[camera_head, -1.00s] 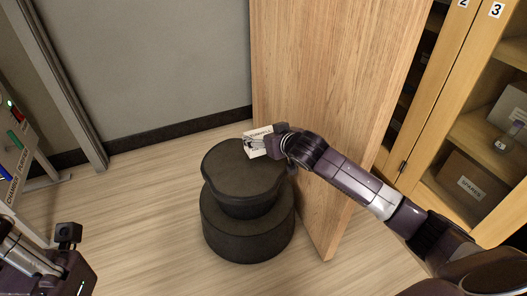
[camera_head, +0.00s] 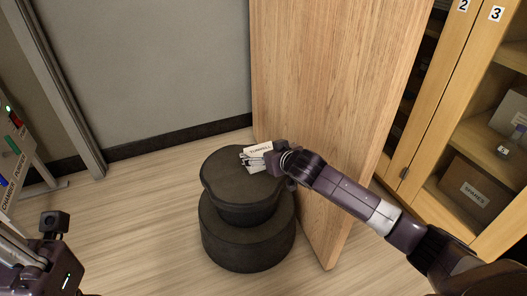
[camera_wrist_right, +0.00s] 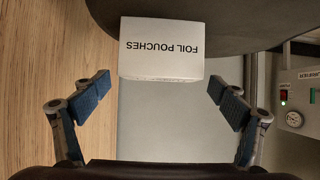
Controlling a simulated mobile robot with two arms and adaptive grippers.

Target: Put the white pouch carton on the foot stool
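The white pouch carton (camera_head: 258,149), a small box, is at the right back edge of the dark round foot stool's top (camera_head: 235,180). In the right wrist view the carton (camera_wrist_right: 161,48) reads "FOIL POUCHES", and its near end sticks out past the stool's rim (camera_wrist_right: 235,40). Whether it rests fully on the stool I cannot tell. My right gripper (camera_head: 262,160) is beside the carton. In the wrist view its blue-padded fingers (camera_wrist_right: 159,98) are spread wide, with clear gaps to the carton. My left arm shows at the lower left, its fingers out of view.
A wooden door panel (camera_head: 325,110) stands close behind and right of the stool. A shelf cabinet with a "SPARES" box (camera_head: 473,189) is at the right. A labelled panel (camera_head: 20,160) stands at the left. The floor left of the stool is clear.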

